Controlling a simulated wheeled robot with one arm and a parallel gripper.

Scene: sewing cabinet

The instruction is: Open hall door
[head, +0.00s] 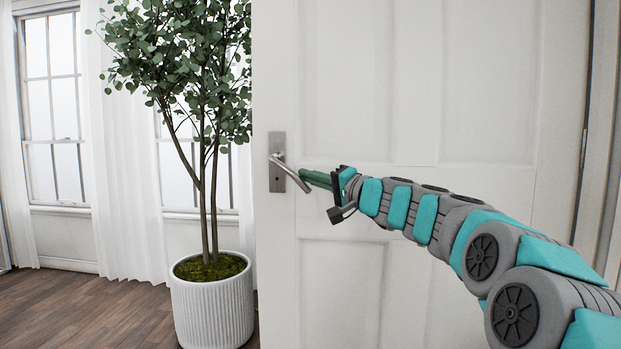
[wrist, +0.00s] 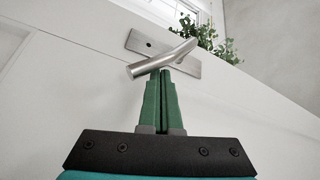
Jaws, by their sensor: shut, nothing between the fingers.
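The white panelled hall door (head: 350,90) fills the middle and right of the head view. Its left edge stands free, with the room visible past it and no frame beside that edge. A metal lever handle (head: 291,173) on a plate near that edge slants down to the right. My gripper (head: 303,174) has its green fingers together and empty, with the tips at the lever. In the wrist view the lever (wrist: 160,60) crosses just beyond the fingertips (wrist: 163,73). I cannot tell whether they touch it.
A tree in a white ribbed pot (head: 212,308) stands just left of the door's edge. Windows with white curtains (head: 125,170) are behind it. Wooden floor (head: 80,310) is clear at the lower left. Hinges (head: 583,150) show at the door's right side.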

